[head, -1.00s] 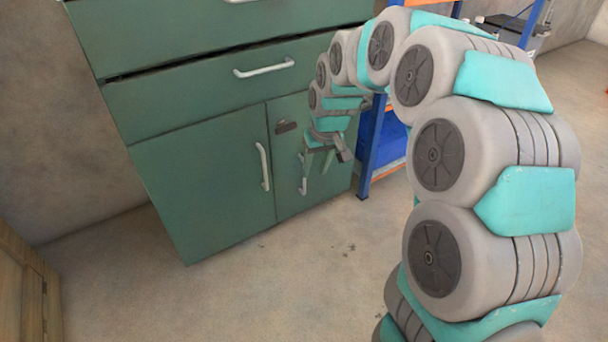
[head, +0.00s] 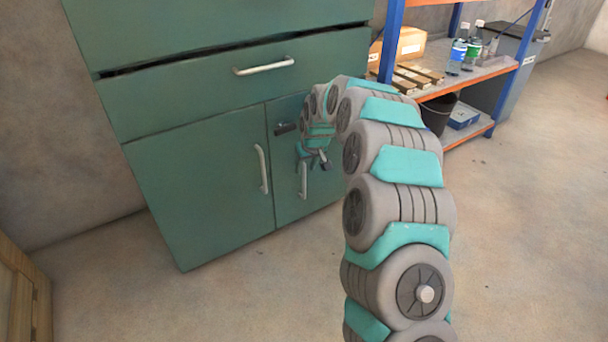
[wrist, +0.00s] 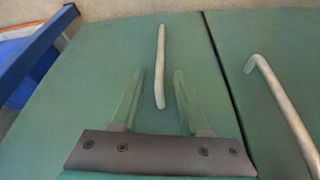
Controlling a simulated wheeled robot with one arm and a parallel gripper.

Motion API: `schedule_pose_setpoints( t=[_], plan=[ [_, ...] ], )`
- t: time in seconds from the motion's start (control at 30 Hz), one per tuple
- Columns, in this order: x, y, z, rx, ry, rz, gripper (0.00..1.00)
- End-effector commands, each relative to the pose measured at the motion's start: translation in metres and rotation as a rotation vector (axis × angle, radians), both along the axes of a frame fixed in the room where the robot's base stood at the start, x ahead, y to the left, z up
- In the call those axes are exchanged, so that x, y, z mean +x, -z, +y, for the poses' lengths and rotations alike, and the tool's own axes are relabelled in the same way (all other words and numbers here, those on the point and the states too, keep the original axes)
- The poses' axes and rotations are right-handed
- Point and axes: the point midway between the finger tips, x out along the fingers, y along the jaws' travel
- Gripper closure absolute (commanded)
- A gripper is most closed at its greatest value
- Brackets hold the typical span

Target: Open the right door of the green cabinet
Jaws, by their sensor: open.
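The green cabinet (head: 200,160) stands on the left, with both lower doors shut. The right door (head: 289,207) has a pale upright bar handle (head: 304,178), partly behind my gripper in the head view. My gripper (head: 313,168) is in front of that door, at the handle's upper part. In the wrist view my gripper (wrist: 160,75) is open. The right door handle (wrist: 161,62) lies ahead, one end showing between the fingertips. I cannot tell whether the fingers reach around it or stop short. The left door handle (wrist: 285,112) is right of the fingers.
A drawer with a handle (head: 264,67) is above the doors. A blue-and-orange shelf (head: 392,40) with boxes and bottles stands close on the right; its blue post (wrist: 32,65) shows in the wrist view. A wooden piece (head: 22,295) is at lower left. The floor in front is clear.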

Motion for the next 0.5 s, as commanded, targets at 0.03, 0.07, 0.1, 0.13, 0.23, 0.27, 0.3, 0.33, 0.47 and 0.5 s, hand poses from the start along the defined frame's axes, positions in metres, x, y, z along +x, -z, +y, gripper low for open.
schedule_pose_setpoints(
  t=[0.03, 0.07, 0.1, 0.13, 0.23, 0.27, 0.3, 0.33, 0.47, 0.5],
  plan=[
    [0.003, 0.01, 0.002, 0.0, -0.001, 0.002, 0.55],
    [0.004, 0.014, 0.002, 0.0, -0.001, 0.002, 0.55],
    [0.006, 0.02, 0.003, 0.0, 0.0, 0.003, 0.55],
    [0.008, 0.024, 0.003, 0.0, 0.0, 0.002, 0.55],
    [0.013, 0.035, 0.004, 0.0, 0.001, 0.003, 0.55],
    [0.014, 0.038, 0.004, 0.0, 0.001, 0.003, 0.55],
    [0.015, 0.04, 0.004, 0.0, 0.001, 0.003, 0.55],
    [0.015, 0.041, 0.004, 0.001, 0.001, 0.002, 0.55],
    [0.016, 0.041, 0.005, 0.0, 0.001, 0.001, 0.55],
    [0.016, 0.041, 0.005, 0.0, 0.001, 0.0, 0.55]
  ],
)
